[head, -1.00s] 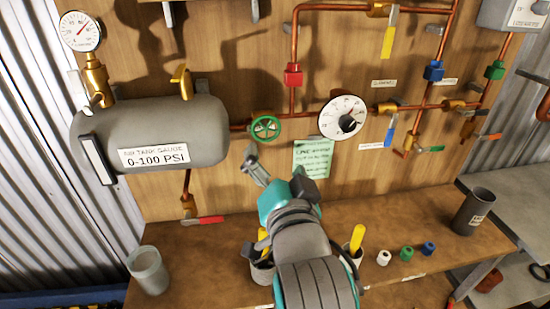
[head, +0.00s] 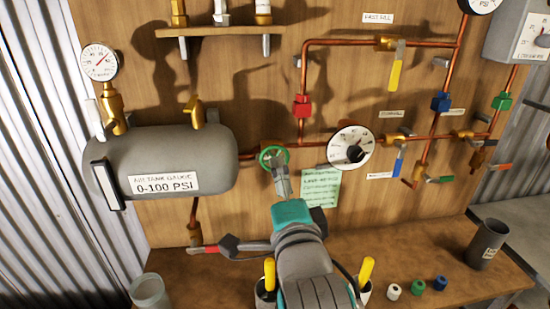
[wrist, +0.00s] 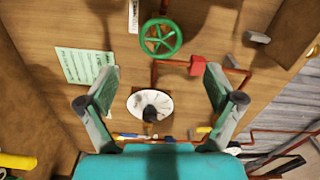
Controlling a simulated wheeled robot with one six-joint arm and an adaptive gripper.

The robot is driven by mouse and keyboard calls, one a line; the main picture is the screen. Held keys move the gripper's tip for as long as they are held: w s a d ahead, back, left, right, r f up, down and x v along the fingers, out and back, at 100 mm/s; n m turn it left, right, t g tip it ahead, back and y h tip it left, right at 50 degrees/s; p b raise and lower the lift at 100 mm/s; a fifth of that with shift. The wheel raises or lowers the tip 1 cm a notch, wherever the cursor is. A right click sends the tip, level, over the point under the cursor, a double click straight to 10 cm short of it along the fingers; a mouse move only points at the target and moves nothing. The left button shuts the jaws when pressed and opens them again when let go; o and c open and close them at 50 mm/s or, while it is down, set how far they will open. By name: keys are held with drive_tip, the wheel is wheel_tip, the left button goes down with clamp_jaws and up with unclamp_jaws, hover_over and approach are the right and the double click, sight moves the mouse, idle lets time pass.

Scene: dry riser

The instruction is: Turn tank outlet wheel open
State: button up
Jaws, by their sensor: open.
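The green tank outlet wheel (head: 264,153) sits on the copper pipe just right of the grey air tank (head: 150,140). In the head view, my gripper (head: 281,168) lies in front of the wheel's lower right part and hides some of it. In the wrist view, the wheel (wrist: 160,38) is whole, with its rim and spokes showing, near the top centre. My gripper (wrist: 160,74) is open there, its two fingers spread wide apart. The wheel lies beyond the fingertips, roughly centred between them. Nothing is held, and I see no finger touching the wheel.
A white dial gauge (head: 350,147) is right of the wheel, with a green note (head: 320,188) below it. A red fitting (head: 302,106) is on the pipe above. The bench (head: 420,260) below holds cups and small coloured caps. A red-handled valve (head: 205,249) hangs under the tank.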

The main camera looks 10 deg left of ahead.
sight(275, 156)
drive_tip(key=x, duration=1)
drive_tip(key=c, duration=1.1)
